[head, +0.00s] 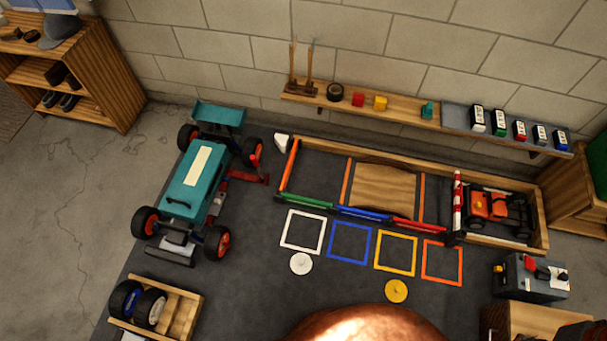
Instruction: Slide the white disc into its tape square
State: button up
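The white disc (301,264) lies flat on the dark mat, just below the white tape square (284,231). The disc is outside the square, close to its lower edge; I cannot tell whether it touches the tape. The inside of the white square looks empty. My gripper does not show in the head view. A rounded copper-coloured shape at the bottom middle looks like part of my own body and hides the mat there.
Blue (332,241), yellow (376,251) and orange (424,260) tape squares lie to the right. A yellow disc (396,290) lies below the yellow square. A teal car (190,185) stands left; a wooden-edged track (390,157) lies behind the squares. A tyre crate (185,310) is lower left.

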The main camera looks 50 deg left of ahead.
aim_at(301, 264)
jog(key=u, duration=2.05)
jog(key=k, duration=0.85)
jog(key=u, duration=1.7)
jog(key=i, duration=1.3)
jog(key=z, duration=1.75)
